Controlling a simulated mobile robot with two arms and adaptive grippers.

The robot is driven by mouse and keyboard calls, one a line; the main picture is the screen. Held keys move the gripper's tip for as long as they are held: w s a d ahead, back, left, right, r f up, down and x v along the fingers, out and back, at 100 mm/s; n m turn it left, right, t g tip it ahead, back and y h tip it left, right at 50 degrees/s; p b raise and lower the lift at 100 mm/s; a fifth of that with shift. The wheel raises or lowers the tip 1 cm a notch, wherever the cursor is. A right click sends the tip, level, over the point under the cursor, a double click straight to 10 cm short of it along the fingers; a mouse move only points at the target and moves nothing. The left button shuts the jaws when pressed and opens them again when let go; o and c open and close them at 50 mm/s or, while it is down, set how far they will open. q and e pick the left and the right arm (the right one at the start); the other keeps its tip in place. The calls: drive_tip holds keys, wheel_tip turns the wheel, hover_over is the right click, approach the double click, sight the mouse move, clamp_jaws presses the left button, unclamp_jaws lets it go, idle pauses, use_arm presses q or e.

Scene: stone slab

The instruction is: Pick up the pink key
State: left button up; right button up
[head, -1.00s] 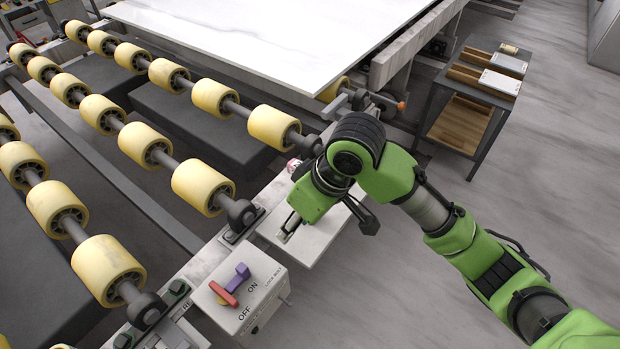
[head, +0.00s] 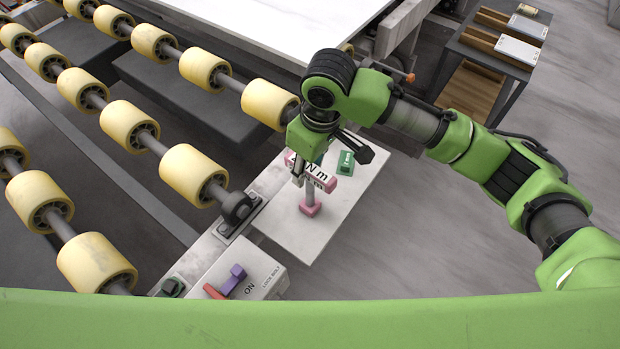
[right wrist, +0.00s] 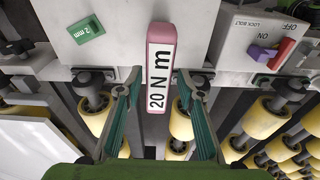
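The pink key (head: 310,208) stands upright on a pale plate (head: 350,210) beside the roller frame in the head view. It has a pink foot, a grey shaft and a wide handle labelled in N m. In the right wrist view the pink key (right wrist: 164,36) shows its "20 N m" label. My right gripper (head: 309,170) is at the handle and partly covers it. In the right wrist view my right gripper (right wrist: 162,78) is open, its fingers on either side of the handle's near end. I cannot tell whether they touch it. My left gripper is not in view.
A green key (head: 345,162) marked "2 mm" stands close behind the pink one. A switch box (head: 268,279) with red and purple levers is near the plate's front. Yellow rollers (head: 193,172) fill the left. A side table (head: 500,55) is at upper right.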

sight(310, 190)
drive_tip(key=shift+f, duration=0.55)
drive_tip(key=f, duration=0.3)
drive_tip(key=shift+w+f+p, duration=0.2)
drive_tip(key=shift+f+p, duration=0.1)
drive_tip(key=shift+p, duration=0.05)
drive_tip(key=shift+f, duration=0.3)
drive_tip(key=shift+a, duration=0.1)
drive_tip(key=c, duration=0.7)
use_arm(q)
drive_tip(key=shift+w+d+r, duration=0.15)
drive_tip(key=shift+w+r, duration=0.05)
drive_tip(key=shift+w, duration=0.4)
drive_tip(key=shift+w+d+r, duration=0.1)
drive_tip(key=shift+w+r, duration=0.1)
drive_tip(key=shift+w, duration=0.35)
use_arm(e)
clamp_jaws()
